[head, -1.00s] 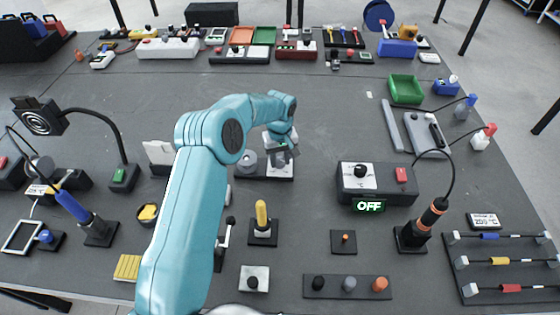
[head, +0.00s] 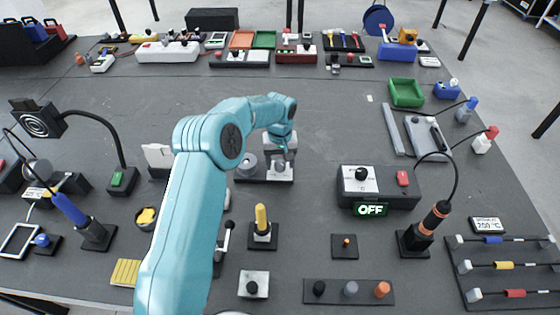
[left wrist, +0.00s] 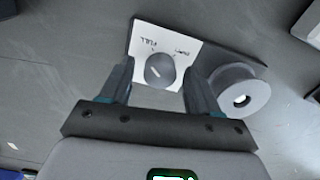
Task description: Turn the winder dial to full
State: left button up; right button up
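The winder (head: 262,179) is a dark base near the middle of the bench with a grey spool (head: 246,163) on it. In the left wrist view its dial (left wrist: 161,72) is a round grey knob on a white plate (left wrist: 146,37). The plate reads FULL on the left and another label, hard to read, on the right. A short pale mark on the knob slants toward the upper left. My left gripper (left wrist: 158,74) is open, with one finger on either side of the dial; I cannot tell whether they touch it. In the head view the left gripper (head: 286,152) is over the plate.
The spool (left wrist: 240,92) sits close to the right finger in the left wrist view. A yellow-handled device (head: 262,233) stands in front. The bench behind the winder is clear.

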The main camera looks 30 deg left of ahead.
aim_at(280, 164)
pick_arm(q)
notch_tip(280, 164, up, 16)
jog(key=shift+r, duration=0.15)
dwell(0.5)
jog(key=shift+s, duration=0.1)
dwell(0.5)
